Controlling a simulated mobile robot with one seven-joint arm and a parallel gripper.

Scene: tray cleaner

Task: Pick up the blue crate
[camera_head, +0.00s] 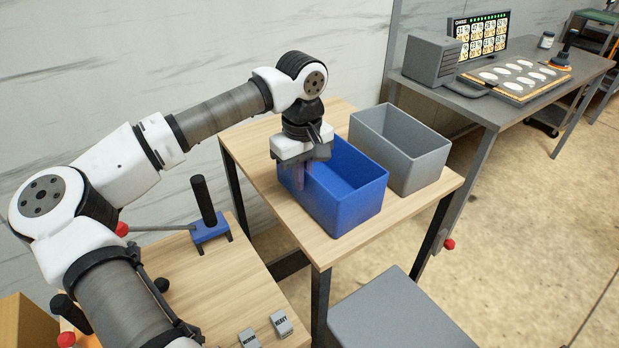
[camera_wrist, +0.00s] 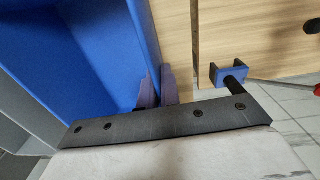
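The blue crate (camera_head: 352,205) stands upright and open-topped on the wooden table, and its inside looks empty. My gripper (camera_head: 303,172) points down at the crate's left wall. In the wrist view, the blue crate (camera_wrist: 65,50) fills the upper left. There my gripper's two purple-grey fingers (camera_wrist: 158,88) sit close together, one on the inner side of the wall and one on the outer side. They look closed on the wall.
A grey crate (camera_head: 402,150) stands close behind the blue one on the wooden table (camera_head: 285,213). A blue stand with a black handle (camera_head: 210,228) is on the nearer table at left. A grey box top (camera_head: 395,318) lies in front. A grey bench (camera_head: 480,108) holds a screen.

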